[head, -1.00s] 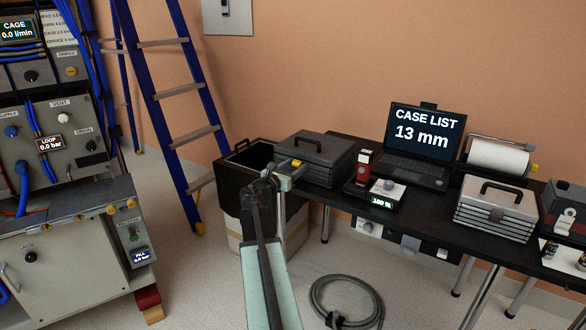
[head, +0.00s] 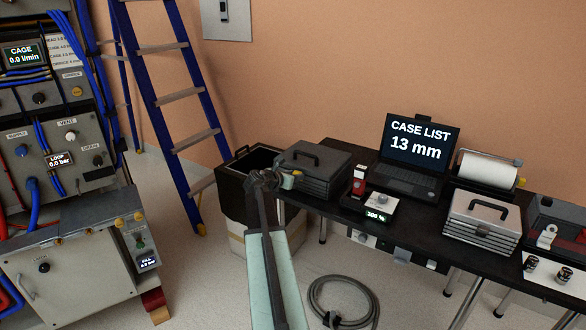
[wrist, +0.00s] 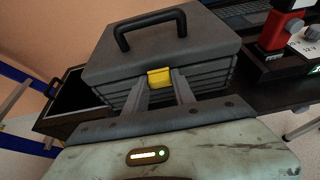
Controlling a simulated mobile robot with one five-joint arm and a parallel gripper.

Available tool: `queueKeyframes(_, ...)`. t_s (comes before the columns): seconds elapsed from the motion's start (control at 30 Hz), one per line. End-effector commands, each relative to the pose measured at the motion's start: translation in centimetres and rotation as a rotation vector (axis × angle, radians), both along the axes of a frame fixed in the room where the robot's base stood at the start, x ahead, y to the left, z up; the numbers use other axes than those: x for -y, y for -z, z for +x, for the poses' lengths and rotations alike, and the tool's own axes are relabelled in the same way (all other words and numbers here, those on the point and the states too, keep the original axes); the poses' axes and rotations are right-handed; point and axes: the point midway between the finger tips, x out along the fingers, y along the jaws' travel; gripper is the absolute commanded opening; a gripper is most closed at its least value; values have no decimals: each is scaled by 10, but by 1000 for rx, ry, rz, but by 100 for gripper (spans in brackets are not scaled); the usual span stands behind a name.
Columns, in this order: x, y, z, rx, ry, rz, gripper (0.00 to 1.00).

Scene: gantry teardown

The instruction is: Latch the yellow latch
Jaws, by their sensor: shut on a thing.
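The yellow latch (wrist: 158,78) is on the front of a dark grey case (wrist: 180,50) with a black handle on its lid. The lid looks closed. In the wrist view my gripper (wrist: 160,88) has its two fingers at the latch, one on each side of its lower part, shut on it. In the head view the case (head: 314,160) stands at the left end of the black table, and my gripper (head: 288,181) reaches its front left side. The latch is mostly hidden there by my gripper.
A black open bin (head: 240,195) stands left of the case. A red and black device on a scale (head: 378,208) and a laptop (head: 415,150) are to its right. A coiled grey hose (head: 343,302) lies on the floor. A blue ladder (head: 180,97) leans behind.

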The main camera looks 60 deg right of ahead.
Motion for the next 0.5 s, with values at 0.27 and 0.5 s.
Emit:
queueKeyframes(0.27, 2, -1, 0, -3, -3, 13, 0)
queueKeyframes(0.5, 1, -1, 1, -3, -3, 13, 53)
